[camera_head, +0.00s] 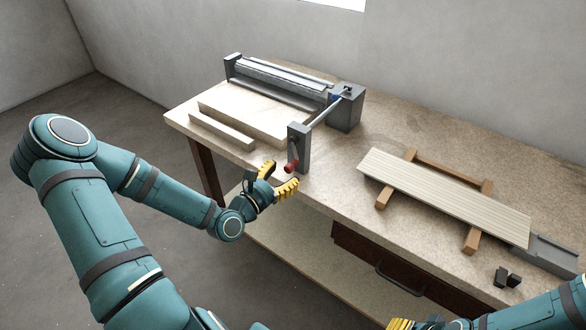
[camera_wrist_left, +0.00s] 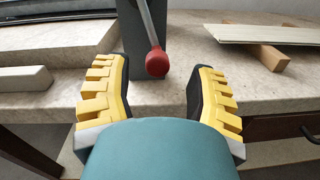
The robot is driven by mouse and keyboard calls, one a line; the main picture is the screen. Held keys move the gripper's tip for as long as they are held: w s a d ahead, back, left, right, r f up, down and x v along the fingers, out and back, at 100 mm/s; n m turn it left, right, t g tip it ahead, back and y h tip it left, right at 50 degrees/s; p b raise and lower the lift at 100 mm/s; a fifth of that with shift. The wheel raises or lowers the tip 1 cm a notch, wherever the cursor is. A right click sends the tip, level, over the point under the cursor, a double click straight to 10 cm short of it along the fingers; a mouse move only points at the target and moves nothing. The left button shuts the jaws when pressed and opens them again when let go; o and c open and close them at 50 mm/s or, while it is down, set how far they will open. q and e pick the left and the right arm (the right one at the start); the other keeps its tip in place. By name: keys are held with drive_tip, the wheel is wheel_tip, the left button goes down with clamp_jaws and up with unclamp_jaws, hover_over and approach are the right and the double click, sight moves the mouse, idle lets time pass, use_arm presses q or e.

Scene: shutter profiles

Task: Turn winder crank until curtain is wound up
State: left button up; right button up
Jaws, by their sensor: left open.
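The winder (camera_head: 285,72) stands at the back left of the bench, with a grey roller between end blocks. Its crank shaft runs forward to a grey post (camera_head: 300,140). The crank's red knob (camera_head: 291,167) hangs at the front of the post; the crank arm and knob (camera_wrist_left: 157,61) also show in the left wrist view. My left gripper (camera_head: 282,176) is open, its yellow fingers apart on either side of the knob, not visibly touching it. Which part is the curtain I cannot tell for sure. My right gripper (camera_head: 400,324) barely shows at the bottom edge.
A pale board (camera_head: 255,112) and a narrow bar (camera_head: 222,132) lie before the roller. A ribbed panel (camera_head: 440,195) rests on a wooden frame (camera_head: 412,157) at right. Small black blocks (camera_head: 508,278) and a grey channel (camera_head: 545,252) lie near the right end.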

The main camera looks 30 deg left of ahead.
sight(288, 170)
use_arm(q)
drive_tip(key=shift+w+d+b, duration=0.15)
drive_tip(key=shift+w, duration=1)
drive_tip(key=shift+w+d+b, duration=0.15)
drive_tip(key=shift+w, duration=1)
